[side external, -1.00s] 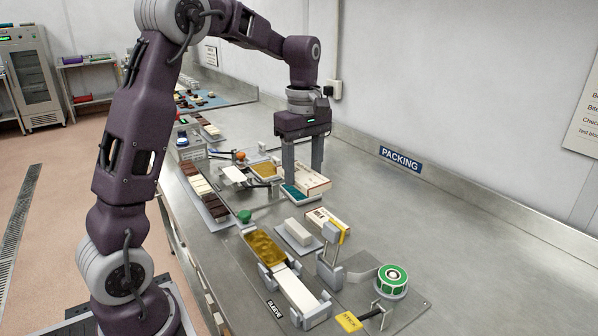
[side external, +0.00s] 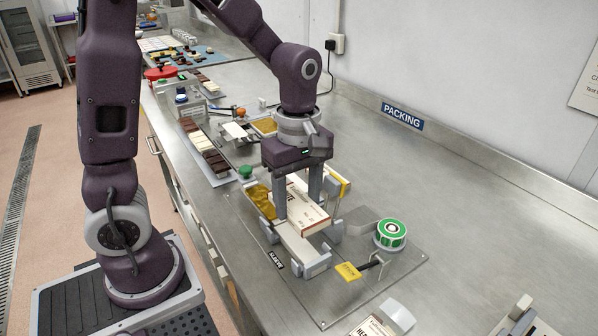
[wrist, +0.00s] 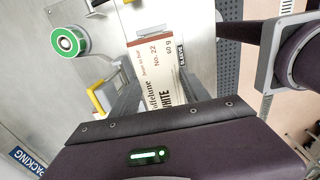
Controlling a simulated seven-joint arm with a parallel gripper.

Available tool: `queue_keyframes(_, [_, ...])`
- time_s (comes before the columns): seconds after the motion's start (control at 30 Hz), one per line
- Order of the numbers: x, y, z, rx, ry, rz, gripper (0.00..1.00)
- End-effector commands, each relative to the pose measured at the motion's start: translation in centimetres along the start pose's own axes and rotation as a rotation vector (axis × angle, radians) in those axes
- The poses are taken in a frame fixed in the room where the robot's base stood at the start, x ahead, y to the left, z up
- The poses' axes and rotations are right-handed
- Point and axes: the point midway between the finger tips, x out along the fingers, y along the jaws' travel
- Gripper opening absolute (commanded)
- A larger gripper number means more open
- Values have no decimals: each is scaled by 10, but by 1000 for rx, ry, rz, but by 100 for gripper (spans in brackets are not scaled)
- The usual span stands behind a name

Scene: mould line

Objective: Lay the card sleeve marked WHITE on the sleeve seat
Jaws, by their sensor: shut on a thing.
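The card sleeve marked WHITE (side external: 312,220) is cream with brown and red print. My gripper (side external: 298,207) is shut on it, one finger at each side. The sleeve is held over the sleeve seat (side external: 316,270), which has grey corner posts and a black SLEEVE label (side external: 277,262). A pale surface of the seat shows below the sleeve's near-left side. In the wrist view the sleeve (wrist: 160,65) shows its WHITE print between my fingers. I cannot tell whether its underside touches the seat.
A gold-coloured piece (side external: 259,200) lies just behind the seat. A yellow-topped grey stand (side external: 338,187) is close behind my gripper. Another printed sleeve (side external: 372,326) lies at the front edge.

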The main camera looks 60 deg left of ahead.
Motion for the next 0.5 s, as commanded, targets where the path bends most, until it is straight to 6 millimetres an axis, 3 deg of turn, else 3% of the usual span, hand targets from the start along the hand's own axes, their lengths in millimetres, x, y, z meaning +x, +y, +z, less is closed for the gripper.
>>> queue_keyframes(0.5, [58, -1, 0, -1, 0, -4, 16])
